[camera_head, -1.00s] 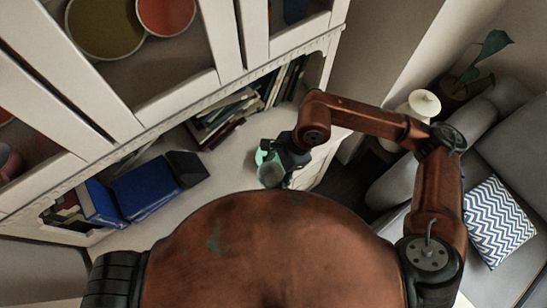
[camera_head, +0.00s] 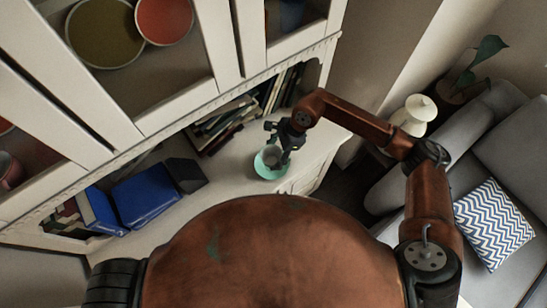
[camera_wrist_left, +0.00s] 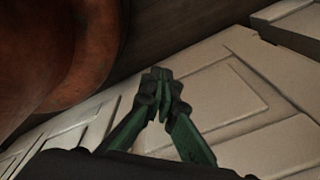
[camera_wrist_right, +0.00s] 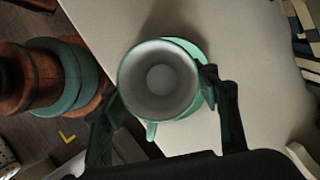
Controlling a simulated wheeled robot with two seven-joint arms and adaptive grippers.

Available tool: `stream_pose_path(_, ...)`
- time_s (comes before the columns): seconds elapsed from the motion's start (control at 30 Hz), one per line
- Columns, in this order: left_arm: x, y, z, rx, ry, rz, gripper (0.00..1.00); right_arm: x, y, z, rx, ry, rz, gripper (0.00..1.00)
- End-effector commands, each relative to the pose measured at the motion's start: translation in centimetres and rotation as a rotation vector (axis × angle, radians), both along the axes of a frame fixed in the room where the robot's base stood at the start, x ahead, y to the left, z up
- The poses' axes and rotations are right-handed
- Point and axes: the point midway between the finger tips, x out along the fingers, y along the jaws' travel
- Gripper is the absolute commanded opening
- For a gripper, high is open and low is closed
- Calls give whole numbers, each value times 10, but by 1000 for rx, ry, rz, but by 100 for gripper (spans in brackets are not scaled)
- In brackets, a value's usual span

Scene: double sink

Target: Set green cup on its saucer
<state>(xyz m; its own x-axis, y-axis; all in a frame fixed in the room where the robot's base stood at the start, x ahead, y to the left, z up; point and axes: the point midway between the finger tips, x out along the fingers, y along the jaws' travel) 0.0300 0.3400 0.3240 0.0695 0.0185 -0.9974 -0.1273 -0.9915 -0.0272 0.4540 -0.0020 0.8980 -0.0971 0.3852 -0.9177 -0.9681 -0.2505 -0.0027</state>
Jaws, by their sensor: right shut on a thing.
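The green cup (camera_wrist_right: 157,82), pale grey inside, is between the fingers of my right gripper (camera_wrist_right: 163,90), which is shut on it. Its handle points toward the bottom of the right wrist view. The green saucer (camera_wrist_right: 194,47) shows behind the cup at its upper right. In the head view the saucer (camera_head: 264,175) lies on the cabinet's counter, with my right gripper (camera_head: 281,141) at its upper edge. I cannot tell whether cup and saucer touch. My left gripper (camera_wrist_left: 161,76) is shut and empty in front of a pale cabinet door, away from both.
A blue book (camera_head: 147,193) lies on the counter at the left, beside a dark object (camera_head: 186,175). A grey sofa (camera_head: 500,150) is at the right.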

Motion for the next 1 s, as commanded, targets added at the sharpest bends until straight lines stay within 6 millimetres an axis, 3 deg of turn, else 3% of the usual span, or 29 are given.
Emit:
stream_pose_path(0.17,0,0,0,0,-1,0,0,7,-1,-8,0,0,-1,28)
stream_pose_path(0.4,2,0,5,0,-2,0,0,8,-1,-38,1,1,-1,28)
stream_pose_path(0.9,0,0,-4,0,0,0,0,8,-1,-47,0,0,1,28)
stream_pose_path(0.93,0,0,-3,0,0,0,0,8,-1,-46,-1,-1,1,57)
stream_pose_path(1.0,0,0,-2,0,0,0,0,8,-1,-46,0,-1,1,61)
